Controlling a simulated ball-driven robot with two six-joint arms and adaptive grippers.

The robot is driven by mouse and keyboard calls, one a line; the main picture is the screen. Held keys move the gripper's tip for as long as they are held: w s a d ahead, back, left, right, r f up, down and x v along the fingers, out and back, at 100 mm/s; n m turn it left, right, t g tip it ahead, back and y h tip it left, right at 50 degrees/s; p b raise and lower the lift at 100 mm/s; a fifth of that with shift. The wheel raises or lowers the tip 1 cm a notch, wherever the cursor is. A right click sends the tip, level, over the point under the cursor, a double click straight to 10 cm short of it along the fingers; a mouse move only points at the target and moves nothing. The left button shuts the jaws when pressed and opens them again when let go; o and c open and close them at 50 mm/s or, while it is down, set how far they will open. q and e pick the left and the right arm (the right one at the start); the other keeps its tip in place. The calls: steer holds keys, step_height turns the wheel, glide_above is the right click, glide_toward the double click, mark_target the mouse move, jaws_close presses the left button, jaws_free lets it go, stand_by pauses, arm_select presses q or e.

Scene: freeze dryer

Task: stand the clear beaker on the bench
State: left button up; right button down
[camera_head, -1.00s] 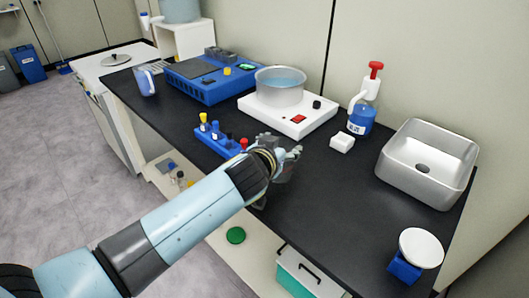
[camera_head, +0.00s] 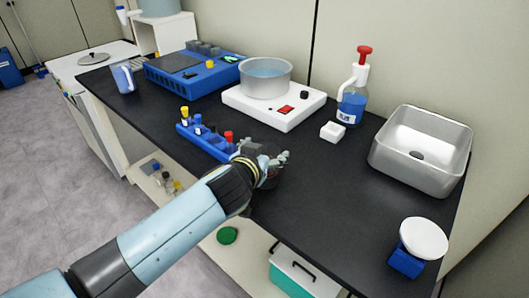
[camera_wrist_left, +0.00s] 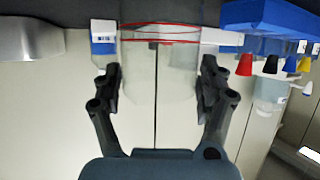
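The clear beaker (camera_wrist_left: 158,75) shows in the left wrist view as a see-through shape with thin red lines near the dark bench edge. The fingers of my left gripper (camera_wrist_left: 160,88) lie along its two sides and appear closed against it. In the head view my left gripper (camera_head: 264,164) is over the front part of the black bench (camera_head: 330,205), to the right of the tube rack. The hand mostly hides the beaker there, and I cannot tell whether its base touches the bench. My right gripper is not in view.
A blue tube rack (camera_head: 211,144) with coloured caps is close on the left. Behind are a white hotplate (camera_head: 262,108) with a pan, a white block (camera_head: 332,131) and a wash bottle (camera_head: 352,105). A metal sink (camera_head: 398,169) and a small balance (camera_head: 408,262) stand right. Bench between is clear.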

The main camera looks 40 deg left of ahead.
arm_select(q)
steer(key=shift+o, duration=0.8)
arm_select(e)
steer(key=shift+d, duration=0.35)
arm_select(q)
steer(key=shift+r, duration=0.1)
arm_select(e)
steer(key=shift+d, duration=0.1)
arm_select(q)
steer(key=shift+r+p, duration=0.2)
steer(key=shift+p, duration=0.1)
steer(key=v, duration=1.2)
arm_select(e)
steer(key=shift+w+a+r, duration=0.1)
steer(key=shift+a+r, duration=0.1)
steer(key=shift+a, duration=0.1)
